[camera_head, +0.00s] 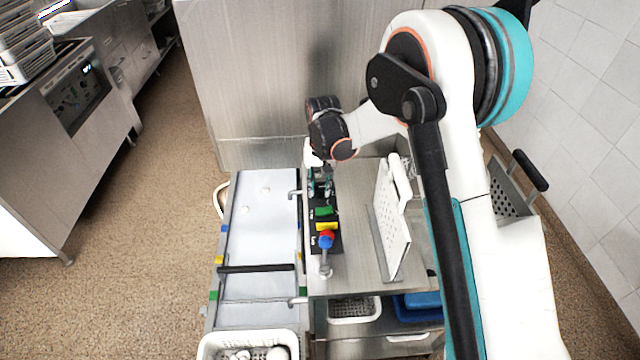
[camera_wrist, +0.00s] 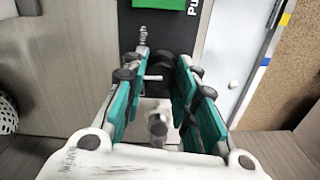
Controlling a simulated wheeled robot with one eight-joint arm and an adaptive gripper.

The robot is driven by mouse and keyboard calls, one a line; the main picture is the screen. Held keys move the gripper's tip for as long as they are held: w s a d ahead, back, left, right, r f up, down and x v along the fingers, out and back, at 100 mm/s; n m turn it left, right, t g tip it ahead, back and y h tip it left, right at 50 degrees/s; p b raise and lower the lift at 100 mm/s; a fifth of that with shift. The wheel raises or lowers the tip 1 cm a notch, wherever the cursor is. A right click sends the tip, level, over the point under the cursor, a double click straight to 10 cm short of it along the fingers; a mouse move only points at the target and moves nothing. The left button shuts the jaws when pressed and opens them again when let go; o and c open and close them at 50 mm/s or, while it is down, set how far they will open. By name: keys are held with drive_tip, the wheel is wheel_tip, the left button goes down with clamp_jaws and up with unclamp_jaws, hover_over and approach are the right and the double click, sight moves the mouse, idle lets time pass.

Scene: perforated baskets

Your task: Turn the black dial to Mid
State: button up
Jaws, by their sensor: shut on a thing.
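The black dial (camera_wrist: 160,66) sits on a black control panel (camera_wrist: 128,30) in the wrist view. The word "High" is readable on the panel beside it; no "Mid" label can be read. A short light bar shows at the dial's near side. My gripper (camera_wrist: 163,62) has its teal-padded fingers on both sides of the dial and is shut on it. In the head view my gripper (camera_head: 320,186) is at the far end of the control panel (camera_head: 334,243), and it hides the dial there.
A white perforated board (camera_head: 391,225) stands to the right. A pale conveyor-like surface (camera_head: 262,217) lies left, with a white basket (camera_head: 208,348) at its near end.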

sight(322, 187)
idle(0.4)
drive_tip(key=o, duration=1.1)
wheel_tip(322, 187, up, 12)
drive_tip(key=shift+d, duration=0.15)
